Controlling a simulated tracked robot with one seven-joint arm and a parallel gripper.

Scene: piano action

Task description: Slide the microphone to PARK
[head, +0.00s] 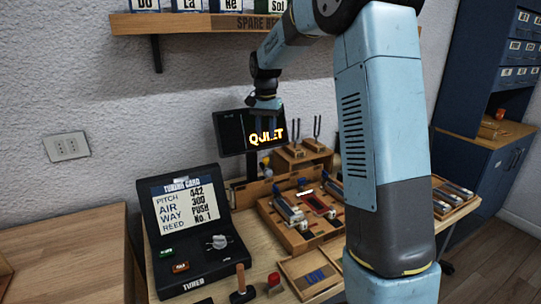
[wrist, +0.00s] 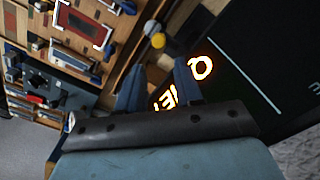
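My gripper (head: 264,118) hangs in front of the dark screen (head: 232,133) with the glowing word QUIET. In the wrist view its two blue fingers (wrist: 159,82) stand apart, with nothing visible between them. A small grey ball (wrist: 152,28) beside a yellow ball (wrist: 158,41) shows beyond the fingers, near the wooden frame. The grey one may be the microphone's head, but I cannot tell for sure. In the head view a small pale and yellow thing (head: 267,174) sits below my gripper, at the back left of the wooden action tray (head: 268,222). I cannot read a PARK mark.
The black tuner box (head: 190,235) stands at the left. Two tuning forks (head: 317,128) stand on a wooden block behind the tray. A hammer-like tool (head: 241,283) and a red-topped piece (head: 274,281) stand in front. A shelf (head: 190,22) hangs above.

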